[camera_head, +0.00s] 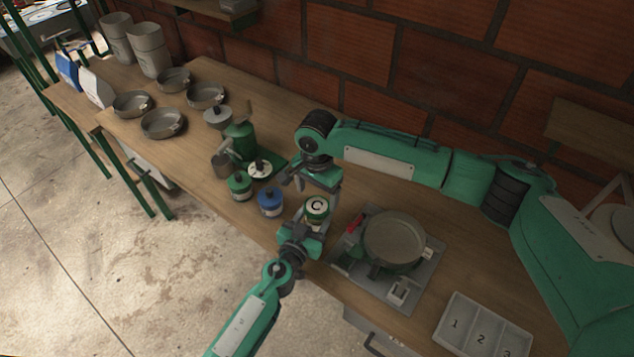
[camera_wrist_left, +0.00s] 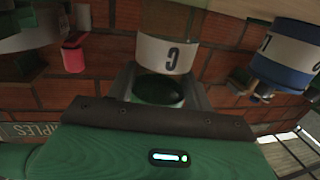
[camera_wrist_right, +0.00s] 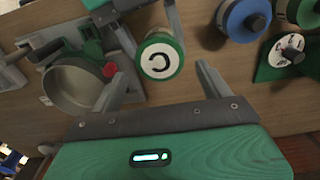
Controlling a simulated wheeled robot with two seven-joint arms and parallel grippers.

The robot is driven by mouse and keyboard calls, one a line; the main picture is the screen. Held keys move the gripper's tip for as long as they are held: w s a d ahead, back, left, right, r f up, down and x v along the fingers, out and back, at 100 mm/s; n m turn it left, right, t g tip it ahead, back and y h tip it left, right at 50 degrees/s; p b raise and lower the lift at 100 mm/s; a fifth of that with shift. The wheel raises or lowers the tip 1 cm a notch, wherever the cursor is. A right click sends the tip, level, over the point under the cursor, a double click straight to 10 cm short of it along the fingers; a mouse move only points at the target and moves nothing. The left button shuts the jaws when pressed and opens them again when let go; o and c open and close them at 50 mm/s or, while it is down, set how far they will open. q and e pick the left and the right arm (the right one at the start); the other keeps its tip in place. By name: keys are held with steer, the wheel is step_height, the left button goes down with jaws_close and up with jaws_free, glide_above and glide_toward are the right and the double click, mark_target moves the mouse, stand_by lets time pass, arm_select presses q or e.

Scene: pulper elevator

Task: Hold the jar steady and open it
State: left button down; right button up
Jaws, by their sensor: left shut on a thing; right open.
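My right gripper (camera_head: 303,186) is open and empty, just behind and above the jar. In the right wrist view the lid (camera_wrist_right: 158,62) lies beyond the two spread fingertips, apart from them. The lid appears to be on the jar.
A blue-lidded jar (camera_head: 270,201) and a green jar (camera_head: 238,185) stand close to the left. A green machine (camera_head: 240,138) is behind them. A pan (camera_head: 395,240) sits on a grey device to the right. A numbered tray (camera_head: 455,322) is at front right; several metal bowls stand far left.

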mark_target(317, 205)
steer(key=shift+f, duration=1.95)
steer(key=c, duration=1)
